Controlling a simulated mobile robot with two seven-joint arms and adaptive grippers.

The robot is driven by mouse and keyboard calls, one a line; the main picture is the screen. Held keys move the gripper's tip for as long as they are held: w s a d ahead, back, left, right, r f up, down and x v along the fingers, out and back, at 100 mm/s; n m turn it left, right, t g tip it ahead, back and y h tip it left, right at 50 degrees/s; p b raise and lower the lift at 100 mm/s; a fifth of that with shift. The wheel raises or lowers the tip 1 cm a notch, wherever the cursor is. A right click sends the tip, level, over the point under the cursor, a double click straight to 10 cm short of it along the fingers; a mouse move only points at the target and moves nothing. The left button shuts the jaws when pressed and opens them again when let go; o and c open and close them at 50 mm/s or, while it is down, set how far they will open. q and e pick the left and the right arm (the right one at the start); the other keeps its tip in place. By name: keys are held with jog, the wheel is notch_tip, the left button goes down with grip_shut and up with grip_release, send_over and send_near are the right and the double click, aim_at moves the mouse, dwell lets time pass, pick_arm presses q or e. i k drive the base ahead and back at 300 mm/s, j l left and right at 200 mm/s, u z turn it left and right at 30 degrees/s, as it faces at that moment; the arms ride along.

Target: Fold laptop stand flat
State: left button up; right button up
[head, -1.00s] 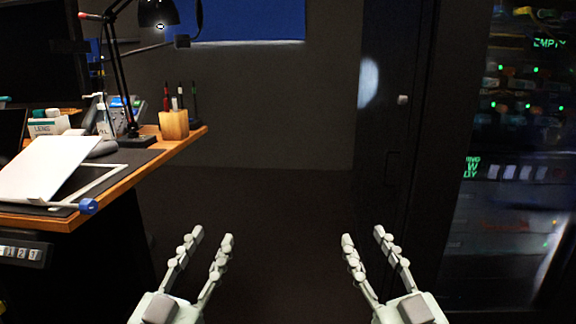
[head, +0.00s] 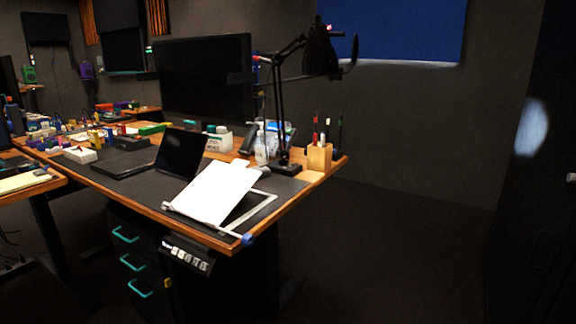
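The laptop stand shows on the front right part of the desk, with a pale tilted plate (head: 216,192) raised over a flat light frame (head: 256,205). A blue knob (head: 248,240) sits at the frame's front right corner, at the desk edge. The plate's back edge is up and its front edge is low. Neither of my grippers is in view.
A black laptop (head: 180,152) stands open left of the stand. A lamp (head: 288,168), a bottle (head: 261,148) and a wooden pen holder (head: 319,156) stand behind it. A drawer unit (head: 135,262) is under the desk. The floor (head: 400,250) to the right is clear.

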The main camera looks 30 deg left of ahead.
aim_at(211, 197)
jog(key=i+u, duration=0.1)
jog(key=u, duration=1.05)
jog(key=i+l+u, duration=0.3)
jog(key=u, duration=0.2)
jog(key=i+l+u, duration=0.25)
jog(key=l+u, duration=0.2)
jog(key=i+l+u, duration=0.1)
jog(key=l, duration=0.25)
jog(key=i+l, duration=0.15)
jog(key=l, duration=0.25)
jog(key=i+l+u, duration=0.15)
jog(key=l, duration=0.25)
jog(key=i+l, duration=0.65)
